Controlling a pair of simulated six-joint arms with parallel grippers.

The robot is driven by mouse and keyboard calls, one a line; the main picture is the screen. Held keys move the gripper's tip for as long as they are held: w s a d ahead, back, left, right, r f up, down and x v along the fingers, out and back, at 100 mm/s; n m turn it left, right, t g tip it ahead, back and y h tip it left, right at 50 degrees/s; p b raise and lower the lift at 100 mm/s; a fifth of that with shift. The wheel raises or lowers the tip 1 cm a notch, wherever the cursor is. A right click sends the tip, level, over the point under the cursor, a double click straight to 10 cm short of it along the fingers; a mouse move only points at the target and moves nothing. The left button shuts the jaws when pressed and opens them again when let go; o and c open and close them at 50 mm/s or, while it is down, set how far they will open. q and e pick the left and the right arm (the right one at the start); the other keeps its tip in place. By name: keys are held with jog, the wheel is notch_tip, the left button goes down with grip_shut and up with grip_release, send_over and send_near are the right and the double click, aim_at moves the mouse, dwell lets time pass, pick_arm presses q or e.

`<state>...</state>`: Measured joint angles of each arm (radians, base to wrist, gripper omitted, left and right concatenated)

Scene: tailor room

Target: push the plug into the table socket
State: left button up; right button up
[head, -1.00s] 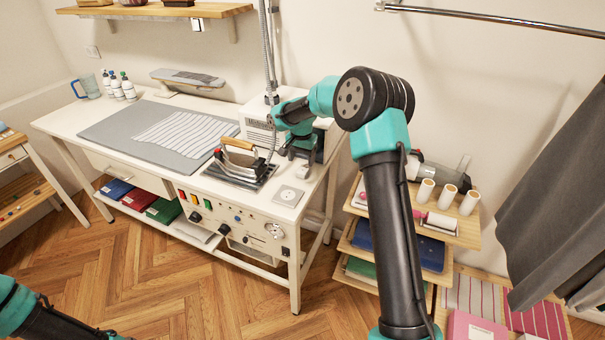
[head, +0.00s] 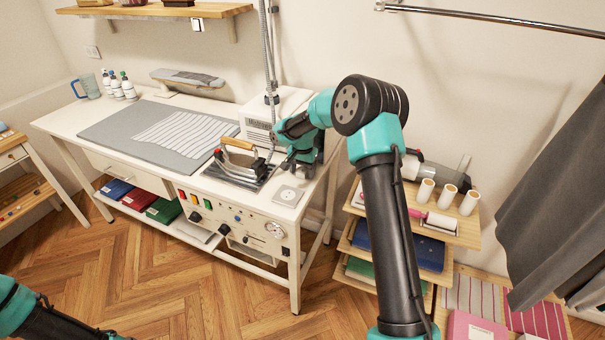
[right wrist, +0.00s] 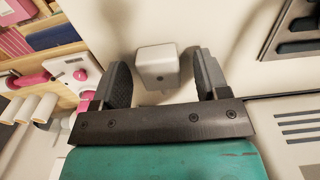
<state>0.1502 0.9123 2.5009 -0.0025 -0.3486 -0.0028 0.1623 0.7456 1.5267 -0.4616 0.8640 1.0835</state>
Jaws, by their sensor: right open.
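The white plug (right wrist: 158,68) is a small rounded block in the right wrist view. It stands between the fingers of my right gripper (right wrist: 162,62), with a gap on each side. The gripper is open. In the head view my right gripper (head: 291,166) hangs low over the right end of the white table, beside the iron, and the plug is not clearly visible there. The table socket (head: 289,196) is a pale square plate near the table's front right, in front of the gripper and clear. My left arm shows at the bottom left; its gripper is out of the picture.
The iron (head: 240,160) sits on its dark rest just left of my right gripper. A white boxy unit (head: 258,124) stands behind, with a grey hose rising from the table. A wooden shelf unit (head: 455,232) with white rolls is to the right.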

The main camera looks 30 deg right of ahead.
aim_at(302, 171)
jog(key=c, duration=1)
jog(key=shift+o, duration=0.2)
jog(key=shift+r, duration=0.1)
jog(key=shift+r, duration=1.8)
jog(key=s+a, duration=0.2)
jog(key=s, duration=0.2)
jog(key=s+a, duration=0.3)
jog(key=s, duration=0.2)
jog(key=s+a+r, duration=0.1)
jog(key=s+a, duration=0.2)
jog(key=s, duration=0.1)
jog(key=shift+s+a+r, duration=0.1)
jog(key=shift+s+a, duration=0.1)
jog(key=shift+s, duration=0.15)
jog(key=shift+w, duration=0.1)
